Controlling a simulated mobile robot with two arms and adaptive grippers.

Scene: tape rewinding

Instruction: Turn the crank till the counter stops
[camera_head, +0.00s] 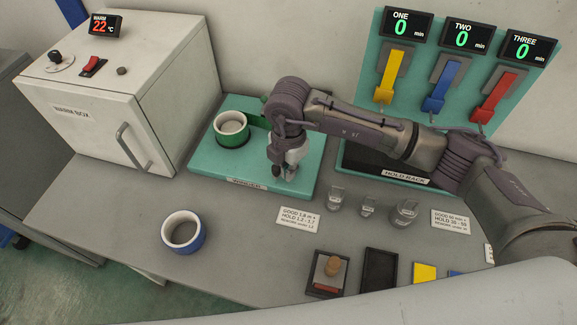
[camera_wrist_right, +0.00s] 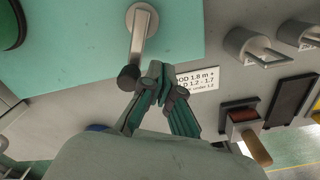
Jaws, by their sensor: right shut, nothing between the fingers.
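The teal winder base (camera_head: 212,172) stands at the back centre of the bench, with a green-sided reel (camera_head: 232,133) on its left part. The reel's green edge also shows in the right wrist view (camera_wrist_right: 10,28). In that view the crank has a grey metal arm (camera_wrist_right: 139,40) with a dark knob (camera_wrist_right: 128,78) at its lower end. My right gripper (camera_head: 285,172) is over the right part of the base. Its fingers (camera_wrist_right: 160,80) are shut and empty, just right of the knob; contact cannot be told. I cannot make out the winder's counter; my arm covers part of the winder.
A white warm box (camera_head: 105,120) stands left. A blue-sided roll (camera_head: 183,232) lies in front. A teal panel has yellow (camera_head: 393,75), blue (camera_head: 438,86) and red (camera_head: 494,97) levers.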

